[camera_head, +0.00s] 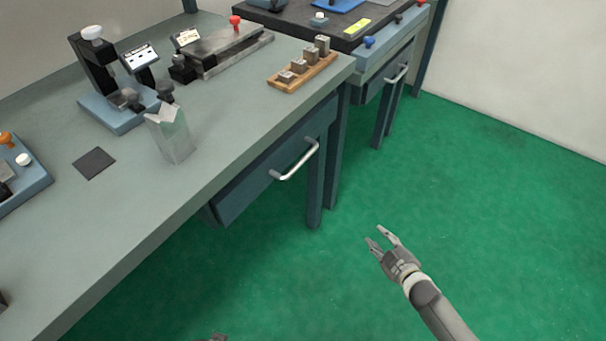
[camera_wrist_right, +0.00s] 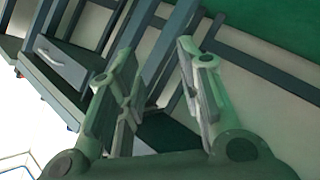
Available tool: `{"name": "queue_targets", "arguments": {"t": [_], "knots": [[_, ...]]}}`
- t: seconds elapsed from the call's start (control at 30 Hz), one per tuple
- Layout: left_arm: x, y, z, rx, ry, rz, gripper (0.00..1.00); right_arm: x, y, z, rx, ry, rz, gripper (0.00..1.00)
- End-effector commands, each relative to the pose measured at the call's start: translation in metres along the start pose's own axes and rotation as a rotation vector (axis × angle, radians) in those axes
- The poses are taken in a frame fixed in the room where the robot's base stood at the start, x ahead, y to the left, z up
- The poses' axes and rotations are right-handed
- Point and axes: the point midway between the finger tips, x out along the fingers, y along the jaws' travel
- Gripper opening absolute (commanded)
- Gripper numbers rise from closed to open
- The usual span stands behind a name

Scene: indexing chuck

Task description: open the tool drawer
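A blue-grey drawer (camera_head: 262,181) sits shut under the front edge of the near workbench, with a silver bar handle (camera_head: 298,162) on its face. A second drawer with a similar handle (camera_head: 397,74) is under the far bench; no label shows which is the tool drawer. My right gripper (camera_head: 381,239) is open and empty, over the green floor to the right of the near drawer and apart from its handle. Its spread fingers (camera_wrist_right: 160,98) also show in the right wrist view, with a drawer handle (camera_wrist_right: 49,56) at upper left. A small grey part at the head view's bottom edge may be my left gripper.
The workbench top (camera_head: 235,120) carries a clamp-like fixture (camera_head: 113,100), a metal block (camera_head: 172,135), a dark square plate (camera_head: 94,163) and a wooden rack (camera_head: 303,72) of stepped blocks. Bench legs (camera_head: 315,195) stand beside the near drawer. The green floor (camera_head: 500,200) in front is clear.

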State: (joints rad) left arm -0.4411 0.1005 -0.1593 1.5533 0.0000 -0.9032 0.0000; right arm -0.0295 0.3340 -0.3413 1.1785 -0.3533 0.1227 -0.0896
Motion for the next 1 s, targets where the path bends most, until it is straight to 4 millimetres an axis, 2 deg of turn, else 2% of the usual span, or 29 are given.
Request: {"name": "queue_targets", "arguments": {"t": [0.03,0.07,0.2,0.3,0.4,0.5,0.6,0.77,1.0], "knots": [[0.004,0.0,-0.009,-0.002,0.017,-0.001,0.4,0.016,0.013,-0.018,-0.073,0.086,0.031,0.34],[-0.002,-0.001,-0.015,-0.003,0.022,-0.002,0.4,0.021,0.023,-0.033,-0.115,0.136,0.048,0.34],[-0.03,-0.003,-0.036,-0.008,0.051,-0.006,0.4,0.028,0.057,-0.105,-0.319,0.363,0.122,0.34],[-0.053,-0.004,-0.043,-0.011,0.068,-0.009,0.4,0.021,0.07,-0.153,-0.467,0.515,0.17,0.34],[-0.077,-0.005,-0.046,-0.014,0.085,-0.012,0.4,0.007,0.073,-0.194,-0.599,0.648,0.209,0.34],[-0.098,-0.006,-0.046,-0.015,0.098,-0.014,0.4,-0.007,0.072,-0.223,-0.706,0.75,0.24,0.34],[-0.113,-0.006,-0.043,-0.016,0.105,-0.016,0.4,-0.02,0.069,-0.242,-0.781,0.82,0.26,0.34],[-0.127,-0.006,-0.041,-0.017,0.11,-0.017,0.4,-0.029,0.067,-0.258,-0.835,0.87,0.273,0.34],[-0.129,-0.006,-0.041,-0.017,0.11,-0.017,0.4,-0.012,0.065,-0.284,-0.838,0.877,0.277,0.34]]}}
